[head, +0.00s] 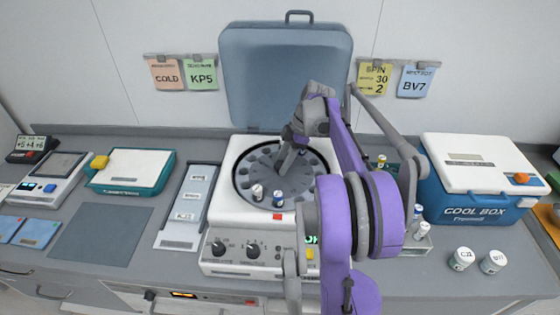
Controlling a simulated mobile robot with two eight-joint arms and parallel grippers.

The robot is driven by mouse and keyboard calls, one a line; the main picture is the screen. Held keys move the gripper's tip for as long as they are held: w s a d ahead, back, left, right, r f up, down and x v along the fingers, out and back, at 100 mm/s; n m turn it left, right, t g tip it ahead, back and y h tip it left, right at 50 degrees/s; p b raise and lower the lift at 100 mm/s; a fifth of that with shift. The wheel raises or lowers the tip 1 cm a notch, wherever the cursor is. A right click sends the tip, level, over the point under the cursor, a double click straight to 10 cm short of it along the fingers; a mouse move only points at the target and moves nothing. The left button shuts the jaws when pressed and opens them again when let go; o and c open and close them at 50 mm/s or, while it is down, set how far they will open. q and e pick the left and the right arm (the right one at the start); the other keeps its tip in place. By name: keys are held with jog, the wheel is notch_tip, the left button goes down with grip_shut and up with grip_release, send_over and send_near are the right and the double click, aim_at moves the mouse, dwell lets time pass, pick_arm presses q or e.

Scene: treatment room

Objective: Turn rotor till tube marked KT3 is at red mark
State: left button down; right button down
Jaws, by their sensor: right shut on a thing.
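The centrifuge (228,225) stands open on the counter with its blue lid (285,75) raised at the back. Its dark round rotor (298,187) has several holes around the rim. Two capped tubes sit in the front of the rotor, a white-topped one (257,192) and a blue and white one (278,198); their marks are too small to read. The red mark (277,217) is on the front rim, just below the blue and white tube. My right gripper (285,167) reaches down to the rotor's middle and is shut on it there. My left gripper is out of view.
My right arm hides the centrifuge's right side and part of a small tube rack (416,243). A blue cool box (470,205) and two white jars (461,259) stand right. A labelled tray (178,242) and a teal-edged box (128,168) lie left.

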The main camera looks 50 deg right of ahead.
dwell(0.5)
jog(key=shift+c, duration=1.5)
grip_release()
jog(key=v, duration=1)
jog(key=shift+r, duration=0.4)
jog(key=shift+s+d, duration=0.1)
